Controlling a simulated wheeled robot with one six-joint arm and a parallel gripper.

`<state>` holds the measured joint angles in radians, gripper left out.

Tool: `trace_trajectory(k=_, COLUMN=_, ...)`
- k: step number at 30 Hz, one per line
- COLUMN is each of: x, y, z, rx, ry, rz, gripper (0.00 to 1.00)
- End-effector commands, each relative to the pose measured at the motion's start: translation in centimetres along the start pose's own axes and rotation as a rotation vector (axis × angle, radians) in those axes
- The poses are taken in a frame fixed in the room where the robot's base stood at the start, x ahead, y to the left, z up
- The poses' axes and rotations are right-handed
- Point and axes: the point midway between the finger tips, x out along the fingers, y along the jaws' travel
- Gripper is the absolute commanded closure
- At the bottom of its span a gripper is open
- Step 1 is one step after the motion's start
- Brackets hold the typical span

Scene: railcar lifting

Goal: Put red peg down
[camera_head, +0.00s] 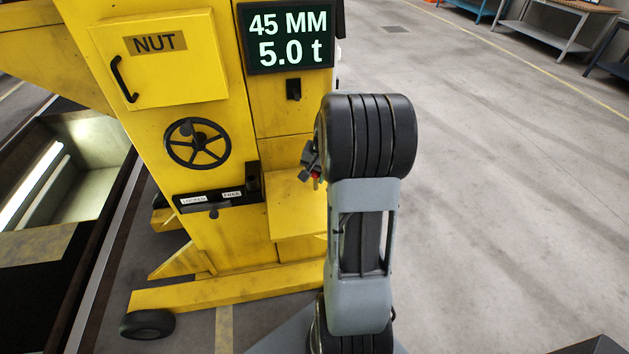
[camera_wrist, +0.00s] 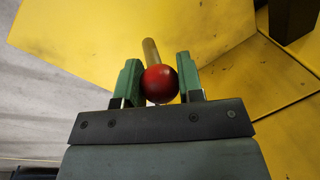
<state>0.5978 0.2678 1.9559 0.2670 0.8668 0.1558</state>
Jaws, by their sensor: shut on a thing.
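The red peg has a round red knob (camera_wrist: 160,84) and a brass-coloured shaft that points away from my gripper in the wrist view. My gripper (camera_wrist: 159,80) is shut on the knob, with a green finger pad on each side of it. A yellow surface of the machine lies behind the peg; I cannot tell whether the shaft touches it. In the head view a small red part of the peg (camera_head: 316,178) shows beside my gripper, in front of the yellow ledge. My arm hides most of the gripper there.
The yellow lifting jack (camera_head: 290,255) carries a display reading 45 MM and 5.0 t (camera_head: 288,37), a NUT door (camera_head: 160,60), a black handwheel (camera_head: 197,143) and a slot with two small labels (camera_head: 211,197). A pit (camera_head: 70,180) lies left. Open floor (camera_head: 500,200) lies right.

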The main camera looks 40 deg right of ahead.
Motion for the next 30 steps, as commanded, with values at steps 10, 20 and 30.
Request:
trace_trajectory(k=10, x=1.9, y=0.1, z=-0.8, rx=0.0, ry=-0.003, rz=0.001, gripper=0.91)
trace_trajectory(k=20, x=4.1, y=0.5, z=-0.8, rx=0.0, ry=0.001, rz=0.0, gripper=0.91)
trace_trajectory(k=30, x=4.5, y=0.6, z=-0.8, rx=0.0, ry=0.0, rz=0.0, gripper=0.6)
